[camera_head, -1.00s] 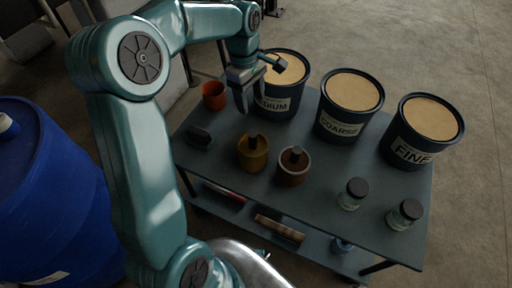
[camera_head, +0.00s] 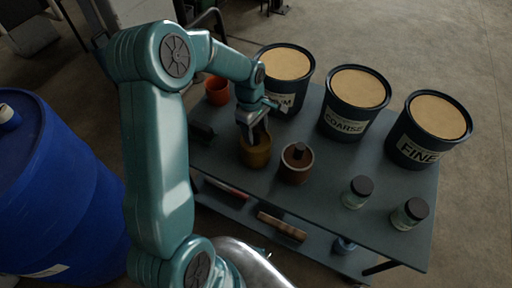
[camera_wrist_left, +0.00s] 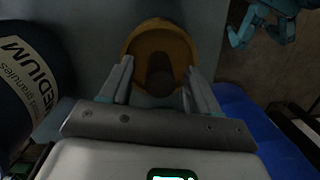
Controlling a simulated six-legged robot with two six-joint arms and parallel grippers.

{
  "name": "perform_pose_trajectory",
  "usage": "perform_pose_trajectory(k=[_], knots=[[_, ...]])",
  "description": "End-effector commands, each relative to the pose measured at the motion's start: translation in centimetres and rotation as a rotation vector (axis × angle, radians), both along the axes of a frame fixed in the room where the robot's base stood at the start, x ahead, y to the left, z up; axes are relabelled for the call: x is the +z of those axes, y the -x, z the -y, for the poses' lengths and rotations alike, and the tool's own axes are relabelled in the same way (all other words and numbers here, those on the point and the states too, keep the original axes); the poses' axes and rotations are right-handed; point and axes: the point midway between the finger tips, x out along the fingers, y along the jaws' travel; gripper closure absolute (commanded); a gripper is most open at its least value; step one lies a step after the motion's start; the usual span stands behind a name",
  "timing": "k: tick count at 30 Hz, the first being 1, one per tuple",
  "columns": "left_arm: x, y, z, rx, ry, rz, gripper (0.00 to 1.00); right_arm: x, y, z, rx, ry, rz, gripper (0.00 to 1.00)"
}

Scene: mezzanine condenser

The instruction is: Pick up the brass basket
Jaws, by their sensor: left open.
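The brass basket (camera_head: 256,156) is a yellow-gold round cup with a dark upright piece in its middle. It stands on the grey table. My left gripper (camera_head: 253,127) is open directly above it, fingers pointing down, and partly hides its top. In the left wrist view the basket (camera_wrist_left: 158,28) lies ahead between the open fingers (camera_wrist_left: 160,75), with the dark piece between the tips. I cannot tell whether the fingers touch it. My right gripper is not recognisable in these views.
A brown cup (camera_head: 296,170) with a dark upright piece stands close to the right. An orange cup (camera_head: 217,91) is behind left. Tubs marked MEDIUM (camera_head: 284,77), COARSE (camera_head: 352,102) and FINE (camera_head: 427,130) line the back. Two lidded jars (camera_head: 357,191) (camera_head: 409,214) stand front right.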

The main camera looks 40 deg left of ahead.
Motion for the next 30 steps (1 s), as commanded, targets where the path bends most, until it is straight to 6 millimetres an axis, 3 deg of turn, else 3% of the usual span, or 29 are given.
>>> perform_pose_trajectory(k=[3,10,11,16,30], knots=[[-1.2,0.0,0.2,0.000,0.001,-0.001,0.39,-0.1,0.0,0.0,0.000,0.000,0.000,1.00],[-1.3,0.0,0.2,0.000,0.000,0.001,0.39,-0.1,0.0,0.0,0.000,0.000,0.000,1.00],[-1.3,0.0,0.2,0.000,0.000,0.001,0.45,-0.1,0.0,0.0,0.000,0.000,0.000,1.00],[-1.3,0.0,0.2,0.000,0.000,0.001,1.00,-0.1,0.0,0.0,0.000,0.000,0.000,1.00],[-0.3,-0.1,0.1,0.000,-0.001,0.003,1.00,0.0,0.0,0.0,0.000,0.000,0.000,1.00]])
